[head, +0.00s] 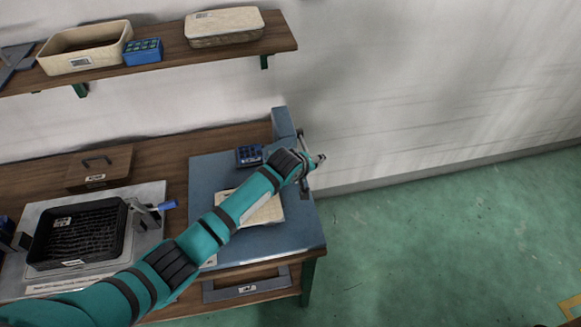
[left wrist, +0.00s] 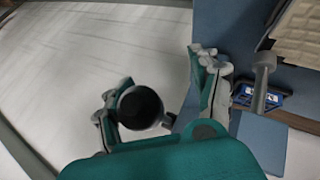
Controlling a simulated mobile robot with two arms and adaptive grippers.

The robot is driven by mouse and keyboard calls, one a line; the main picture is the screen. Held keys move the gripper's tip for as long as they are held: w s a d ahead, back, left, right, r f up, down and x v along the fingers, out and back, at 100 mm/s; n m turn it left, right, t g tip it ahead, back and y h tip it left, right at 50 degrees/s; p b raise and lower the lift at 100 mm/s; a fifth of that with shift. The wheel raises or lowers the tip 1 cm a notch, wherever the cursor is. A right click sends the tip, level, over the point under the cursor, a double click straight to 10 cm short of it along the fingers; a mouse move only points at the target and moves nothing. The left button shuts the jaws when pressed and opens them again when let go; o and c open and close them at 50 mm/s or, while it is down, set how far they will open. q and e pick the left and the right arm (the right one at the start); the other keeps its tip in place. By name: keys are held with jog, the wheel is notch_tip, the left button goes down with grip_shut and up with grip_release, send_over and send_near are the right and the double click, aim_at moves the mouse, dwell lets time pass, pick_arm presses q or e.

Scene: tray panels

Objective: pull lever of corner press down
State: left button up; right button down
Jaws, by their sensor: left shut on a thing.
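The corner press (head: 283,124) is a blue-grey post at the back right corner of a blue-grey base plate (head: 213,172) on the bench. My left gripper (head: 316,160) is at the right side of the press, past the plate's edge. In the left wrist view, a dark round end with a grey rim, apparently the lever (left wrist: 140,107), sits between the fingers of my left gripper, which is shut on it. My forearm hides part of the press and plate in the head view. My right gripper is not in view.
A black bin (head: 78,233) stands at left. A wall shelf (head: 180,48) holds containers. The green floor (head: 440,230) at right is largely clear.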

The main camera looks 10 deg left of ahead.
pick_arm(q)
jog(key=s+f+p+v, duration=0.1)
jog(key=p+v, duration=0.5)
jog(key=v, duration=1.2)
jog(key=shift+s+a+f, duration=0.15)
jog(key=shift+s+a, duration=0.1)
jog(key=shift+s, duration=0.05)
dwell(0.7)
dwell(0.5)
jog(key=v, duration=1.2)
